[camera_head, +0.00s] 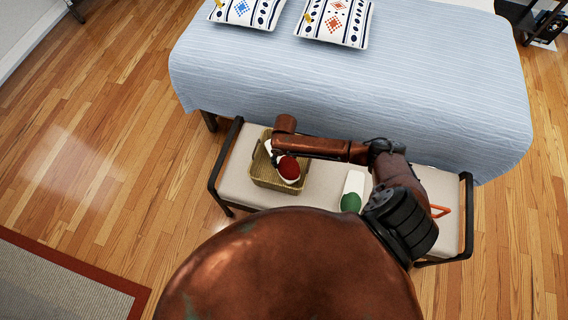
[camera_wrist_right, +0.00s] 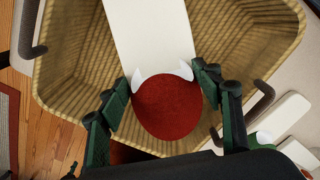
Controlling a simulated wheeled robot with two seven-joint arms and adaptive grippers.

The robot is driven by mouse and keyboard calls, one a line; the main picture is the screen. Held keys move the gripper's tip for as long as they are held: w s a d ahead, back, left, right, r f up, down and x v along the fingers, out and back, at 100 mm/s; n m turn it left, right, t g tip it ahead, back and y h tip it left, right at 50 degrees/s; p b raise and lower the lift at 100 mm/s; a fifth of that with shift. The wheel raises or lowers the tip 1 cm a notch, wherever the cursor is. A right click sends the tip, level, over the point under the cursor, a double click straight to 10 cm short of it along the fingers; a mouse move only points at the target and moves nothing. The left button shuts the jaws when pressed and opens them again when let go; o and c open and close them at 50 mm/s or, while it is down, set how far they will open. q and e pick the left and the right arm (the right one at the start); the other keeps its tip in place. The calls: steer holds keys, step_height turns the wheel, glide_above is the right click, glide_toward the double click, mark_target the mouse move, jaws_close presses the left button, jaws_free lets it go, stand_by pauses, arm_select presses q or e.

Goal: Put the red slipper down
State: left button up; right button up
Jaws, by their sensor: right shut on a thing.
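The red slipper (camera_head: 289,168) has a rounded red toe and a long white sole. In the right wrist view its red toe (camera_wrist_right: 168,107) is between the fingers of my right gripper (camera_wrist_right: 163,82), and its white sole runs to the top edge. My right gripper (camera_head: 277,157) is shut on it, at the wicker basket (camera_head: 260,181). The slipper appears within the outline of the basket's opening (camera_wrist_right: 72,62); whether it touches the bottom cannot be told. My left gripper is not in view.
The basket stands on the left part of a beige bench (camera_head: 236,177) with dark end rails. A green-toed white slipper (camera_head: 351,201) lies to its right. An orange object (camera_head: 440,211) is near the bench's right end. A blue-covered bed (camera_head: 350,85) stands behind.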

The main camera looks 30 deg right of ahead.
mark_target(285, 157)
step_height(285, 157, down, 5)
steer(key=shift+r+b, duration=0.2)
steer(key=shift+b, duration=0.4)
steer(key=shift+r, duration=0.1)
steer(key=o, duration=1.2)
steer(key=shift+o, duration=0.2)
step_height(285, 157, up, 12)
steer(key=p, duration=0.3)
